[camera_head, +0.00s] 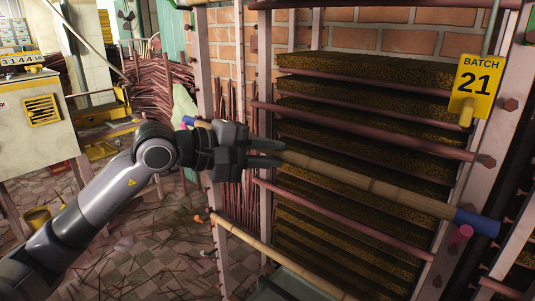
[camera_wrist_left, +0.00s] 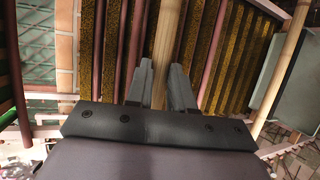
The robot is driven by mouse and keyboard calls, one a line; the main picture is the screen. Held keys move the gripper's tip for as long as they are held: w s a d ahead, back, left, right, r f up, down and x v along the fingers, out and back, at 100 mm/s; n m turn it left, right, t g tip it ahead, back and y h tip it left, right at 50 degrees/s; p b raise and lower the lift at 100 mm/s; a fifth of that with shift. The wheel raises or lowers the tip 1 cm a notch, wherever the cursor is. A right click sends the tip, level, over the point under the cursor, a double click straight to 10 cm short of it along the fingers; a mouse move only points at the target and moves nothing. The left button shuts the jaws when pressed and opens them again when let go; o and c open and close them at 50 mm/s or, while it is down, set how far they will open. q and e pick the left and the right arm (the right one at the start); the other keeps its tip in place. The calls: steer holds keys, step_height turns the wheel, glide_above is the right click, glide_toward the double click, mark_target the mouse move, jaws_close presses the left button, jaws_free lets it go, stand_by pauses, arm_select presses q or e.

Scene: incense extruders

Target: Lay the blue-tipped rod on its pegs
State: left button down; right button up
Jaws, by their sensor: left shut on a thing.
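The blue-tipped rod (camera_head: 370,184) is a long bamboo-coloured pole with a blue end at the right and another blue tip at the left. It slants down to the right across the front of the rack. My left gripper (camera_head: 268,154) is shut on it toward its left part. In the left wrist view the rod (camera_wrist_left: 165,45) runs between the fingers of my left gripper (camera_wrist_left: 163,84). A pink peg (camera_head: 461,233) shows just below the rod's right blue end; I cannot tell whether they touch. My right gripper is not in view.
The rack holds several dark, grainy trays (camera_head: 370,70) behind reddish bars. An orange-tipped rod (camera_head: 270,248) lies lower at the front. A yellow "BATCH 21" sign (camera_head: 474,88) hangs on the right post. A machine (camera_head: 35,120) stands left; sticks litter the tiled floor.

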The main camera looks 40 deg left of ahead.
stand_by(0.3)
arm_select(q)
steer(key=c, duration=0.6)
jaws_free()
